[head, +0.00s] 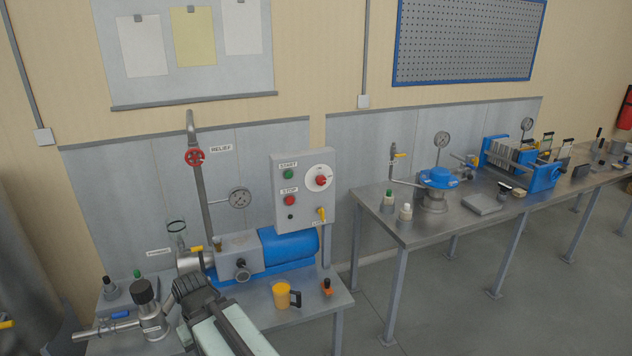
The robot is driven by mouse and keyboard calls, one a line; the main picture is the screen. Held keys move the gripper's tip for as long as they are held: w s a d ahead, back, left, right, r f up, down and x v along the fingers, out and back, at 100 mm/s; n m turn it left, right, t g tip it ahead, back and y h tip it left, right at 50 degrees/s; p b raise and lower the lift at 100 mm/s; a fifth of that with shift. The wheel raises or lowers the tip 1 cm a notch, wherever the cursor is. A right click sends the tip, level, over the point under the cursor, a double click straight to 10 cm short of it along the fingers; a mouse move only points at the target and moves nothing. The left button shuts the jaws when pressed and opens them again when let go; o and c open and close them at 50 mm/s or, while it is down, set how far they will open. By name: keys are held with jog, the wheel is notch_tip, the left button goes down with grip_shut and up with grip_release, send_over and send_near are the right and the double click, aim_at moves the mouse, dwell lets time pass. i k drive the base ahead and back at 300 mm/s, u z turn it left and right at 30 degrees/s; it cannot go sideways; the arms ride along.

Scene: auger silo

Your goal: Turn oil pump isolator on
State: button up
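The grey control box (303,192) stands behind the pump on the left bench. A red rotary knob (320,181) sits on a round white plate on its front right. Small marks around the knob are too small to read, so its setting is unclear. Left of it are a green START button (288,174) and a red STOP button (289,200). A yellow part (321,214) is low on the box. My gripper (194,286) appears as a dark arm end over the front of the left bench, below and left of the box. Its fingers cannot be made out.
The blue pump motor (288,248), an orange cup (282,295) and a small orange-and-black item (327,287) are before the box. A valve assembly (147,310) is left of my arm. A red RELIEF handwheel (194,157) is above. Open floor lies right.

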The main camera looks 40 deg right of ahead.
aim_at(321, 180)
jog(key=u, duration=0.05)
jog(key=i, duration=0.95)
jog(key=z, duration=0.05)
